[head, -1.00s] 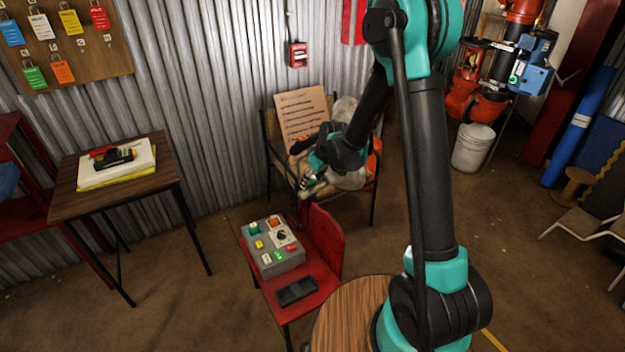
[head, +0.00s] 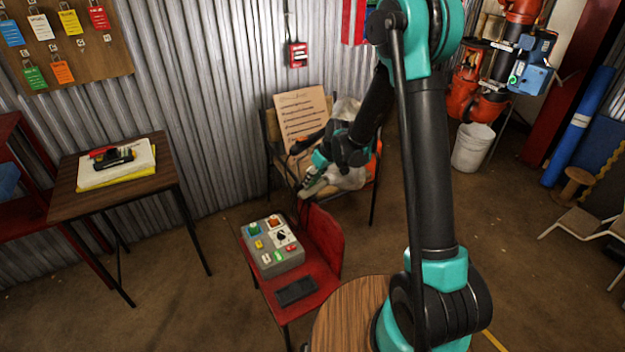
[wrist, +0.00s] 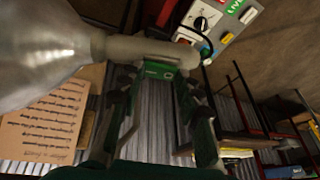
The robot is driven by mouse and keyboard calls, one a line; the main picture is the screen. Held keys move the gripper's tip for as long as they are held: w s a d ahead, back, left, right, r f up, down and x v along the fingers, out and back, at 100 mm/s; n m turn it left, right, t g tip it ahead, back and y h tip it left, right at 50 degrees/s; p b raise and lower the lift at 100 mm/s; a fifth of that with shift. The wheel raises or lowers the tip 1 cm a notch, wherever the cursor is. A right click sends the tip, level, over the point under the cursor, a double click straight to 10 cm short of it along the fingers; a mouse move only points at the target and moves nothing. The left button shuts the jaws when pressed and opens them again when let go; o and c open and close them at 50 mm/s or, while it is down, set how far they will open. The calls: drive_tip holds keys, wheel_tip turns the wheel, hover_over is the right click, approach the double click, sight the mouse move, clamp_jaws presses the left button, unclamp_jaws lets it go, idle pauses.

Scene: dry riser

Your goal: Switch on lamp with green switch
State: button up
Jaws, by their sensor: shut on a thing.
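My gripper (head: 313,182) is over the front of the chair, above and behind the grey control box. In the wrist view its two dark fingers (wrist: 152,82) are shut on a pale grey lamp (wrist: 140,47). The lamp's slim body runs across the fingertips and widens into a large head at the left. A green switch (wrist: 158,70) shows on the body between the fingertips. I cannot tell whether the lamp is lit. In the head view the lamp is small and mostly hidden by the gripper.
The control box (head: 272,257) with coloured buttons stands on a red chair (head: 322,246), beside a dark flat device (head: 296,290). A paper notice (head: 301,115) leans on the chair behind. A small table (head: 70,205) with a white slab is at left. Open floor lies between.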

drive_tip(key=o, duration=1.2)
drive_tip(key=shift+c, duration=0.2)
drive_tip(key=v, duration=1.2)
drive_tip(key=shift+s+d, duration=0.1)
drive_tip(key=s+d+f+m+t+h, duration=0.2)
drive_tip(key=s+d+m, duration=0.7)
drive_tip(key=s+d, duration=1.2)
drive_tip(key=s+h, duration=0.2)
drive_tip(key=s, duration=0.1)
drive_tip(key=shift+s+f, duration=0.35)
